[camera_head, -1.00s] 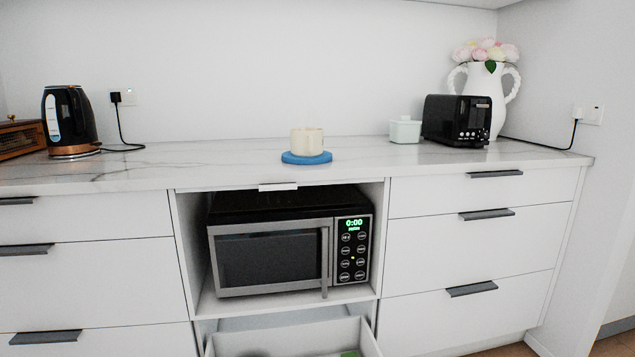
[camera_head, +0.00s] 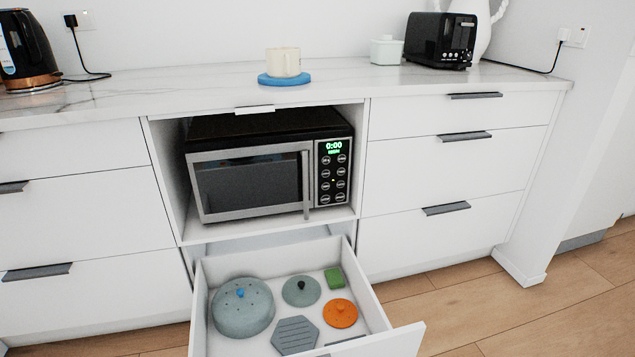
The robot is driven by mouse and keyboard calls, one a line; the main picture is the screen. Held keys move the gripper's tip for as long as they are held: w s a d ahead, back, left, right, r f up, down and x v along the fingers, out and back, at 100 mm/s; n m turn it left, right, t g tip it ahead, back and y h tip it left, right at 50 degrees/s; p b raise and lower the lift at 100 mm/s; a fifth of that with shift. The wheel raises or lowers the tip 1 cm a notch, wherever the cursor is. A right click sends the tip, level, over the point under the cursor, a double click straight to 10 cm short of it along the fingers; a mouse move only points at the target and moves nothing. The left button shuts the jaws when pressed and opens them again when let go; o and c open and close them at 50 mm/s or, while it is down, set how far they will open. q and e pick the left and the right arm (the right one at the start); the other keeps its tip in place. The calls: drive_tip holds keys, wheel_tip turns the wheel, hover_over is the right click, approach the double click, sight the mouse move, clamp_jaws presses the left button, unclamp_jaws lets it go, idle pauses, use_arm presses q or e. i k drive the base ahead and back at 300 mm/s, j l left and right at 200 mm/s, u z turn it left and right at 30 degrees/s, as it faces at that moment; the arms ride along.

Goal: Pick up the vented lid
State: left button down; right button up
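Round knobbed pieces lie in the open drawer (camera_head: 201,310) below the microwave. The largest is a grey-blue domed lid (camera_head: 243,318) with a blue knob and small dark marks that look like vent holes, at the left of the drawer. A smaller grey-green lid (camera_head: 301,298) with a black knob lies to its right, and an orange lid (camera_head: 342,318) with an orange knob lies further right and nearer. Whether these two have vents is too small to tell. Neither of my grippers is in view.
The drawer also holds a green block (camera_head: 334,278) and a grey hexagonal ribbed piece (camera_head: 296,335). Its front panel (camera_head: 385,342) sticks out over the wood floor. The microwave (camera_head: 268,172) is shut. A cream mug (camera_head: 283,62) stands on a blue disc (camera_head: 284,79) on the counter.

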sight(340, 312)
drive_tip(key=u, duration=0.85)
drive_tip(key=l+u, duration=0.8)
drive_tip(key=k+l+u, duration=0.1)
drive_tip(key=l+u, duration=0.3)
drive_tip(key=k+l+u, duration=0.15)
drive_tip(key=l+u, duration=0.25)
